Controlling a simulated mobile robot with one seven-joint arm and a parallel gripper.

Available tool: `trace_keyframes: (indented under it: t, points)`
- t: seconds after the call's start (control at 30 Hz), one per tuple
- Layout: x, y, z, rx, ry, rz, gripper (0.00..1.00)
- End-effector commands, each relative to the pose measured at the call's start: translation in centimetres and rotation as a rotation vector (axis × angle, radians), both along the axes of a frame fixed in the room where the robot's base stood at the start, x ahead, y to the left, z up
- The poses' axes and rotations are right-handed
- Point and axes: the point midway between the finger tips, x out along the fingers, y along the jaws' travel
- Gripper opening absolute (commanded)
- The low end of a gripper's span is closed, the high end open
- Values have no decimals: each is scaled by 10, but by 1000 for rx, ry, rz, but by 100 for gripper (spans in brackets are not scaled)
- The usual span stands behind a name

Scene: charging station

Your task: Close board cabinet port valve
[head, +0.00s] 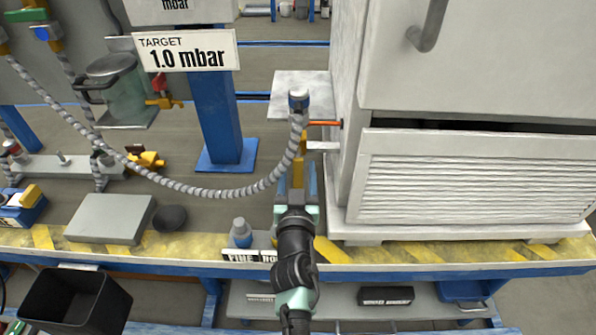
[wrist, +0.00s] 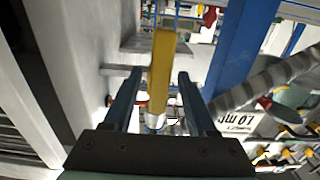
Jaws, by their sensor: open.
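The cabinet port valve shows a yellow handle (head: 299,168) at the left side of the white cabinet (head: 462,190), near the hose end. In the wrist view the yellow handle (wrist: 162,65) stands between the two fingers of my gripper (wrist: 159,76), with gaps on both sides. My gripper (head: 297,180) is open, its fingers pointing away from me at the handle. A thin orange rod (head: 325,123) runs between the hose end and the cabinet side. The valve body is mostly hidden.
A grey ribbed hose (head: 200,190) sags from the left up to the port. A blue post (head: 215,110) carries a "TARGET 1.0 mbar" sign (head: 186,50).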

Motion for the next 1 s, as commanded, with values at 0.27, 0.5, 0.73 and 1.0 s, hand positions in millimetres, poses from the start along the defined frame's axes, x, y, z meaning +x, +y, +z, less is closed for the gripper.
trace_keyframes:
  t: [0.27, 0.5, 0.73, 1.0]
  points:
    - [0, 0, 0, 0, 0, 0, 23]
    - [0, 0, 0, 0, 0, 0, 0]
    - [0, 0, 0, 0, 0, 0, 0]
    - [0, 0, 0, 0, 0, 0, 0]
